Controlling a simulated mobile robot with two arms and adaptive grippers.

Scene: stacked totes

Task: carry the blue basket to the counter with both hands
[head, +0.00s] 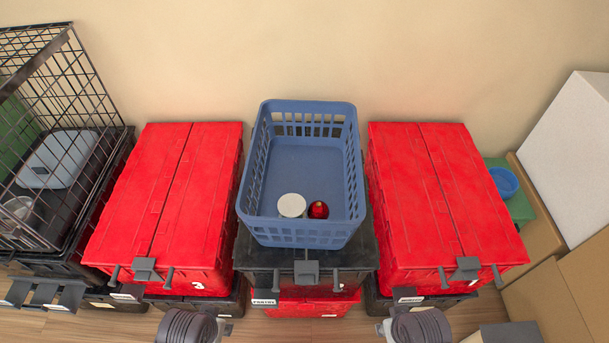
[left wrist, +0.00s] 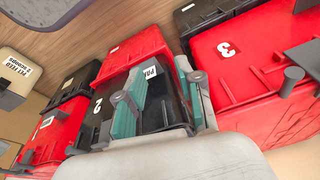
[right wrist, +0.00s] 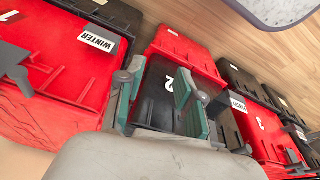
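The blue basket (head: 307,233) stands upright on a black-lidded tote (head: 258,257) in the middle of the head view. It has slotted walls and an open top. A white round object (head: 292,205) and a shiny red ball (head: 318,210) lie inside at its near end. My left gripper (left wrist: 158,80) is open and empty, with its teal-padded fingers apart. My right gripper (right wrist: 157,82) is also open and empty. Neither wrist view shows the basket. In the head view my arms appear at the bottom edge, short of the basket. I cannot make out a counter.
Red-lidded totes stand close to the basket on the left (head: 150,215) and right (head: 470,215). A wire crate (head: 60,60) is at far left. Cardboard boxes (head: 550,300), a white box (head: 565,150) and a blue bowl (head: 505,182) are at right. A wall is behind.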

